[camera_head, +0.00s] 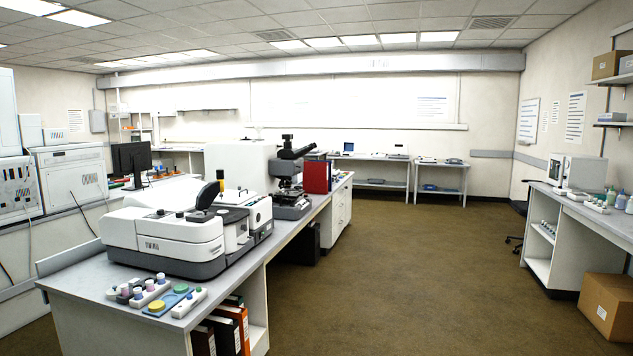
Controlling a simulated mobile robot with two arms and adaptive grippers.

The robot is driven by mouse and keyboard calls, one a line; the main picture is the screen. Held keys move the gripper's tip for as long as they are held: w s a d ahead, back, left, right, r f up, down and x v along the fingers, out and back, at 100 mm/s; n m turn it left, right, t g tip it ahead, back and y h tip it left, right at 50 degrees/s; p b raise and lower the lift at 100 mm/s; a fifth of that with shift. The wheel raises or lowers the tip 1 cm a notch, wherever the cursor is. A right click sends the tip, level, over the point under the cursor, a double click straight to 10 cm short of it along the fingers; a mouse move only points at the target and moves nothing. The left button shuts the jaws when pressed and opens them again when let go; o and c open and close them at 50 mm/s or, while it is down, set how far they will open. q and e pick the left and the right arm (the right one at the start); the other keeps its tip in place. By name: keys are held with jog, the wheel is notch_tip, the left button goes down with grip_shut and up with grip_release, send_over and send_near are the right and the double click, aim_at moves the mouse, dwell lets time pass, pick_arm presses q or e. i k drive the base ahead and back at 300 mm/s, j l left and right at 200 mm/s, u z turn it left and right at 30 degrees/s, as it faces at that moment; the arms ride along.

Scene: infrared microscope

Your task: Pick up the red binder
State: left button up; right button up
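A red binder (316,177) stands upright on the long grey workbench (296,226), toward its far end, to the right of a dark microscope (290,178). It is some way off from the camera. Its lower left part is close to the microscope, and I cannot tell whether they touch. Neither of my grippers shows in the head view.
A large white-and-grey instrument (168,238) fills the near bench, with small coloured containers (150,292) in front. Binders (226,330) stand on the shelf below. A cardboard box (607,306) sits on the floor at right. The brown floor (420,270) between the benches is open.

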aim_at(315, 174)
jog(key=i+l+z, duration=0.25)
jog(key=i, duration=0.2)
jog(key=i+z, duration=0.4)
jog(key=i, duration=7.3)
jog(key=i+u, duration=0.4)
jog(key=i, duration=0.3)
jog(key=i+l+u, duration=0.15)
jog(key=i+u, duration=0.3)
jog(key=i, duration=0.25)
